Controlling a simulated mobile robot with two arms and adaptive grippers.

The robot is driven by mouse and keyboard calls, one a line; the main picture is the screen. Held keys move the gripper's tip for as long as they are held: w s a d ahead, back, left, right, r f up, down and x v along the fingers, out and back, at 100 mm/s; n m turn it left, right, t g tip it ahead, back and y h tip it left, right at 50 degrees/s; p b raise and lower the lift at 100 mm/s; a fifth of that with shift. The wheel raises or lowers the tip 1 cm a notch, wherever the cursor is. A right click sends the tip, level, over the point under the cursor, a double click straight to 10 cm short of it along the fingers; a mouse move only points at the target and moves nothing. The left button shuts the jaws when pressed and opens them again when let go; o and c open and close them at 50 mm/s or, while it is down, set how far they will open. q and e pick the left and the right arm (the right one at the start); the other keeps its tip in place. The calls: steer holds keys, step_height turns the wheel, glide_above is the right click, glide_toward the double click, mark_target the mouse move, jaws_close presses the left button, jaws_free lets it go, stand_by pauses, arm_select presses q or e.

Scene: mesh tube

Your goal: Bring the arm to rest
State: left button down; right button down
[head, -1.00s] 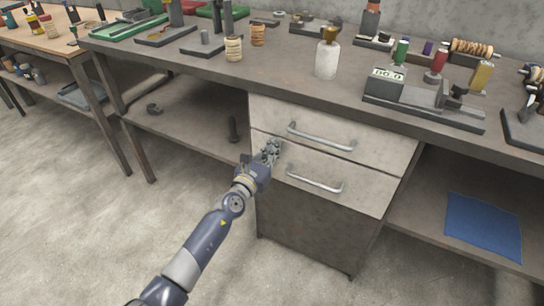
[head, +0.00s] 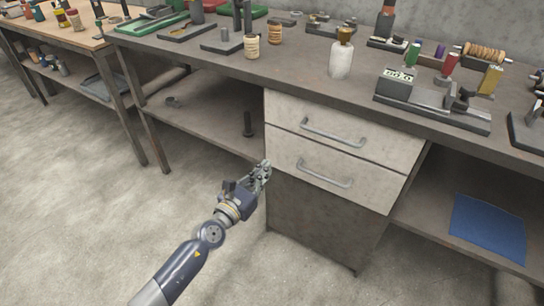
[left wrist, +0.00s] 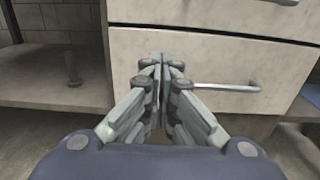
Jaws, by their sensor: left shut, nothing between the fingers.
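My left gripper (head: 262,170) is shut and empty. In the head view it is just left of the lower drawer's front edge, below the bench top. In the left wrist view its fingertips (left wrist: 163,62) meet in front of the pale lower drawer front (left wrist: 215,62), left of that drawer's handle (left wrist: 228,88). I cannot tell how wide the gap to the drawer is. My right gripper is not in view.
The workbench (head: 230,62) holds a white bottle (head: 341,58), spools and devices. Both drawers, with an upper handle (head: 332,133) and a lower handle (head: 323,174), look shut. A blue mat (head: 488,228) lies on the lower right shelf. The floor (head: 120,225) is clear at left.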

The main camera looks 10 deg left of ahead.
arm_select(q)
steer(key=shift+s, duration=0.2)
